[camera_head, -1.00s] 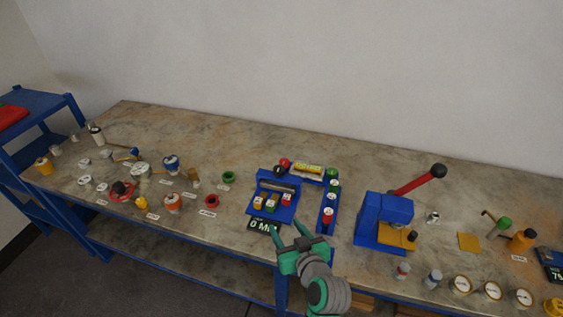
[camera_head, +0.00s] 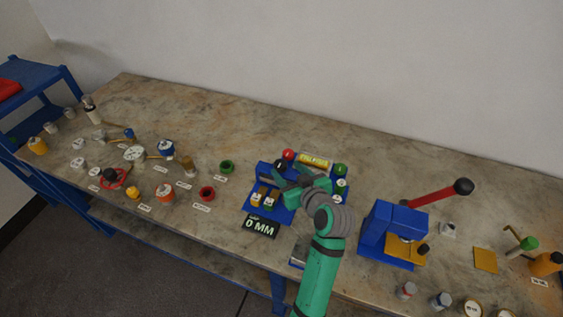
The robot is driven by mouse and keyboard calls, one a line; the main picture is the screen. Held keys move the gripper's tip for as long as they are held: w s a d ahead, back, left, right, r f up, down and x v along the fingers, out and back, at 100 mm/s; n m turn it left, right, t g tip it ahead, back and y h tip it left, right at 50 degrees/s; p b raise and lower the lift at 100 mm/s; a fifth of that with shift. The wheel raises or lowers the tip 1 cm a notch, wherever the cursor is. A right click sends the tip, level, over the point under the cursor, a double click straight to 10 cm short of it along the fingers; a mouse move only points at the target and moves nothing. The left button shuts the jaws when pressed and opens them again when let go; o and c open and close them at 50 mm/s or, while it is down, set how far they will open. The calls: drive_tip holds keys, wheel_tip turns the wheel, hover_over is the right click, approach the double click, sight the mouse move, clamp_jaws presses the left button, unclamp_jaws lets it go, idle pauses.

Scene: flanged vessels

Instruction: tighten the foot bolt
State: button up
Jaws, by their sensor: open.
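My gripper (camera_head: 281,179) is open, over the blue fixture (camera_head: 249,208) near the middle of the bench. The fixture carries small blocks with coloured tops, and a black display (camera_head: 261,227) reading "0 MM" stands at its front. My green and grey arm comes in from the bottom and hides the fixture's right part. I cannot pick out the foot bolt for certain; it is either too small or hidden. Whether the fingers touch anything is too small to tell.
A blue press (camera_head: 382,232) with a red lever (camera_head: 432,196) stands to the right. A yellow roll (camera_head: 314,161) and a red ball (camera_head: 288,154) lie behind my gripper. Several labelled parts, including a green ring (camera_head: 227,167), crowd the left. The bench's back strip is clear.

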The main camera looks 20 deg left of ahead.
sight(281, 164)
drive_tip(key=x, duration=0.6)
drive_tip(key=shift+a+f, duration=0.1)
drive_tip(key=shift+a, duration=0.05)
drive_tip(key=shift+w, duration=0.1)
drive_tip(key=c, duration=1)
